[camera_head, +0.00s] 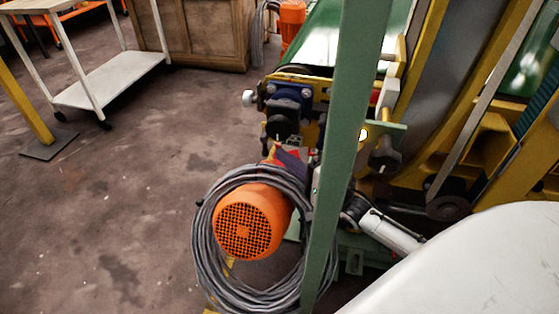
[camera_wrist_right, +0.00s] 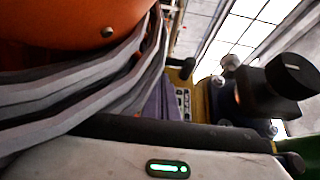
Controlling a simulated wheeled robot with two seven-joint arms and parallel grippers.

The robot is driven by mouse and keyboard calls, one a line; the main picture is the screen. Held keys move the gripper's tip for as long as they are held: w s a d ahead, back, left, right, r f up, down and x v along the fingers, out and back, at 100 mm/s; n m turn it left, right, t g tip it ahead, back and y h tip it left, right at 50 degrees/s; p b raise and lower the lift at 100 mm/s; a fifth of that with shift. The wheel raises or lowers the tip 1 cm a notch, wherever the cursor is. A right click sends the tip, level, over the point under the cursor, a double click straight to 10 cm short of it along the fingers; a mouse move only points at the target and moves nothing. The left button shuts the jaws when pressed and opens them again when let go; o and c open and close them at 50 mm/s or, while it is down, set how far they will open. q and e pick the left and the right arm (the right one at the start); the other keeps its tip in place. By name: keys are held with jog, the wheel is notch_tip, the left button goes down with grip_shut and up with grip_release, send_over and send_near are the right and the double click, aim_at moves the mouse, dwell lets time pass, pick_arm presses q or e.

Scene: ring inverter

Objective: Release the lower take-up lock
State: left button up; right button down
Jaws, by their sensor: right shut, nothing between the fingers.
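My right arm comes in from the lower right in the head view and passes behind the green post. My right gripper (camera_head: 316,186) shows only as a pale sliver beside the post, close to the orange motor and the cable coil. It is shut and empty; its fingertips are mostly hidden. On the machine end above it are a black knob (camera_head: 278,127) and a dark knob (camera_head: 385,156) on a green plate. In the right wrist view a black knob (camera_wrist_right: 291,76) on a block stands at the right, apart from the gripper. I cannot tell which part is the lower take-up lock. My left gripper is not in view.
The orange motor (camera_head: 248,222) and grey cable coil (camera_head: 206,256) crowd the gripper's left side. The green post (camera_head: 343,120) blocks part of the head view. A white cart (camera_head: 112,78) and wooden crate (camera_head: 195,38) stand at the back.

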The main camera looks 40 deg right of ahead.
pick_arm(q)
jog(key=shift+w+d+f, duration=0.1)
pick_arm(e)
jog(key=shift+w+a, duration=0.55)
jog(key=shift+a, duration=0.1)
jog(key=b, duration=0.1)
jog(key=f+b, duration=0.1)
jog(key=shift+w+a+m+t+b, duration=0.15)
jog(key=shift+m+t+b, duration=0.15)
jog(key=shift+t, duration=0.1)
jog(key=shift+w+a, duration=0.1)
jog(key=shift+w, duration=0.05)
jog(key=shift+w+a+r, duration=0.1)
jog(key=shift+w+r, duration=0.05)
jog(key=shift+w, duration=0.05)
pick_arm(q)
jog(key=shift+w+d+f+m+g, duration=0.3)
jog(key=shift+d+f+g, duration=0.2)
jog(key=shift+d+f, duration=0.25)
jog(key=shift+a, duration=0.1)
pick_arm(e)
jog(key=shift+s, duration=0.1)
